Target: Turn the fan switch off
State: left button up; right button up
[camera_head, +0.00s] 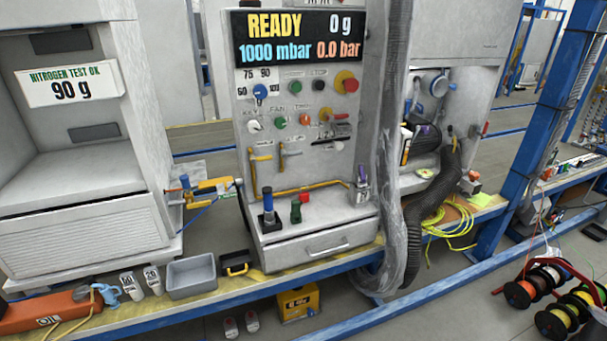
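The fan switch (279,122) is a small green knob under the FAN label on the grey control panel (345,170). It stands between a white knob (254,126) on its left and an orange knob (305,119) on its right. The knob is too small to tell which way it is set. Neither of my grippers shows in the head view.
Above the knob row are a blue dial (260,91), green and black buttons, and a red emergency button (346,81) on yellow. A lit display (300,37) tops the panel. Yellow handles sit below. A grey hose (392,150) hangs on the right. Space before the panel looks free.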

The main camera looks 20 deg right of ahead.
aim_at(279, 123)
jog(key=z, duration=0.4)
jog(key=k, duration=0.5)
jog(key=z, duration=1.5)
jog(key=i, duration=1.85)
jog(key=u, duration=0.65)
